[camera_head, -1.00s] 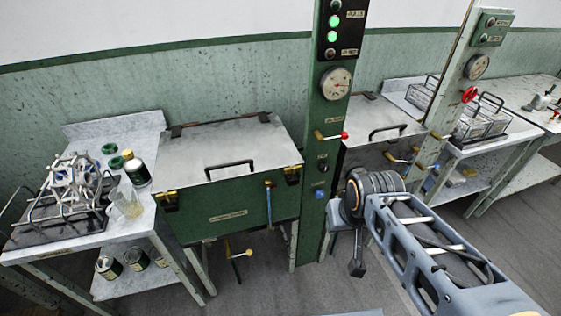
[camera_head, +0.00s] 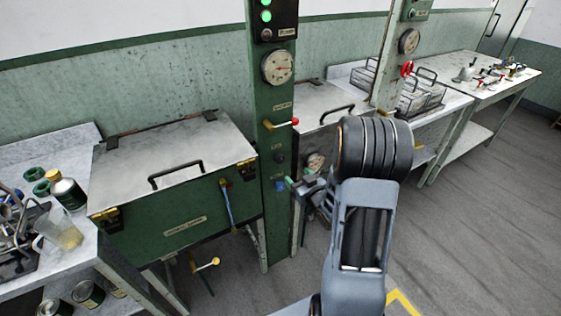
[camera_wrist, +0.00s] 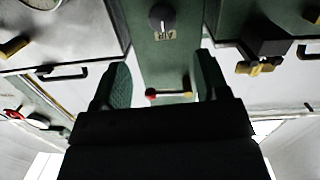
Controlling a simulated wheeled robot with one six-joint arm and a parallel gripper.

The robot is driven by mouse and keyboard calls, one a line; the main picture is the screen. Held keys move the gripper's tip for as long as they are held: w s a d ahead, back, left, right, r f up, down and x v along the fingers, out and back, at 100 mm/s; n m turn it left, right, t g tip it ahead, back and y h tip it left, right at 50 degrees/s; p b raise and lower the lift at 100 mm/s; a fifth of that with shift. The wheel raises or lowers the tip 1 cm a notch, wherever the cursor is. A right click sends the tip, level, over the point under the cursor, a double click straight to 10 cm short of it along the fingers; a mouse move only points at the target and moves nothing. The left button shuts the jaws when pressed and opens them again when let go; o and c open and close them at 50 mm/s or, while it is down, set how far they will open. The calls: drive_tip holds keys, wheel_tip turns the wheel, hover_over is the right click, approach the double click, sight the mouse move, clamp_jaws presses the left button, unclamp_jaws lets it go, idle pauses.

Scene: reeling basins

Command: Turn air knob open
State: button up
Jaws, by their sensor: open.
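A round black knob (camera_wrist: 162,17) with a white pointer mark sits on the green column (camera_wrist: 178,58), above the fingertips in the wrist view. In the head view the black knob (camera_head: 280,158) is small, below the red-tipped lever and above a blue knob (camera_head: 280,186). My gripper (camera_wrist: 162,78) is open and empty, its two dark fingers spread toward the column and apart from the knob. In the head view the gripper (camera_head: 300,186) is low in front of the column, partly hidden by my arm.
A lever (camera_head: 282,124) with a red tip sticks out of the column; it also shows between the fingers in the wrist view (camera_wrist: 168,93). A gauge (camera_head: 278,67) is above it. A lidded green basin (camera_head: 180,215) stands left, another basin (camera_head: 318,102) right.

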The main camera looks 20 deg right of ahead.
sight(281, 159)
drive_tip(key=shift+t+y, duration=0.5)
drive_tip(key=shift+t, duration=0.1)
drive_tip(key=w, duration=0.4)
drive_tip(key=w+a+p, duration=0.1)
drive_tip(key=w, duration=0.3)
drive_tip(key=w+p, duration=0.1)
drive_tip(key=w, duration=0.3)
drive_tip(key=shift+w+a+f, duration=0.15)
drive_tip(key=shift+w+f, duration=0.2)
drive_tip(key=shift+f, duration=0.05)
drive_tip(key=shift+c, duration=0.5)
drive_tip(key=c, duration=0.8)
